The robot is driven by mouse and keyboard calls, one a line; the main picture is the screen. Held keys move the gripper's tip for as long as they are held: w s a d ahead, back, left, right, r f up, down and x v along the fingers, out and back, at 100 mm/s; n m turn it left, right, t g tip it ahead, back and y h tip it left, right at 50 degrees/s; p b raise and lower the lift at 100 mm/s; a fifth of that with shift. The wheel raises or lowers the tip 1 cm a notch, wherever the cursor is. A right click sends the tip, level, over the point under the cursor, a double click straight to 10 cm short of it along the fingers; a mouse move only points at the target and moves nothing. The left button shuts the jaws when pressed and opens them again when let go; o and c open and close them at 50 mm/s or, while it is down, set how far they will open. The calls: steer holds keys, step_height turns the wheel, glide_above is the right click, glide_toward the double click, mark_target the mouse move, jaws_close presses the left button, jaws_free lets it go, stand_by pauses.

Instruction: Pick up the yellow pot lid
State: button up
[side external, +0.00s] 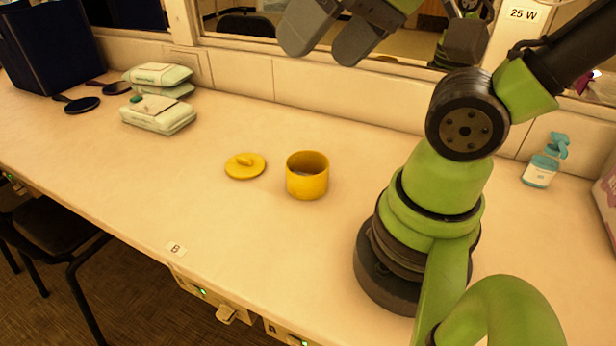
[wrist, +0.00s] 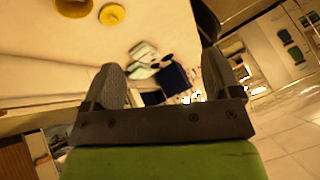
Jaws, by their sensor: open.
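The yellow pot lid (side external: 245,166) lies flat on the counter, its small knob upward, just left of the open yellow pot (side external: 307,176). In the wrist view the lid (wrist: 112,14) shows at the top, with the pot (wrist: 73,8) cut off by the upper edge beside it. My gripper (side external: 330,45) is high above the counter, near the mirror, well away from the lid. Its two grey fingers are apart with nothing between them, as the wrist view also shows (wrist: 165,85).
Wipes packs (side external: 160,112) and dark hand mirrors (side external: 82,104) lie at the left, by a dark blue box (side external: 45,45). A teal pump bottle (side external: 545,162) stands at the right. The counter around the lid is clear. A mirror wall runs behind.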

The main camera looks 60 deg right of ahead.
steer(key=o, duration=0.3)
steer(key=w+d+f+n+g+h, duration=0.1)
steer(key=w+d+f+g, duration=0.15)
steer(key=w, duration=0.65)
steer(key=w+d+f+n+g+h, duration=0.1)
steer(key=w+d+f+g, duration=0.15)
steer(key=w, duration=0.55)
steer(key=w+d+f, duration=0.2)
steer(key=f, duration=0.3)
steer(key=w+d+f+n+g, duration=0.1)
steer(key=w+d+f, duration=0.2)
steer(key=f, duration=0.2)
steer(key=w+d+f+n+g, duration=0.1)
steer(key=w+d+f, duration=0.1)
steer(key=f, duration=0.4)
steer(key=shift+w+d, duration=0.15)
steer(key=shift+d, duration=0.2)
glide_above(243, 157)
step_height(243, 157, down, 4)
steer(key=shift+f, duration=3.05)
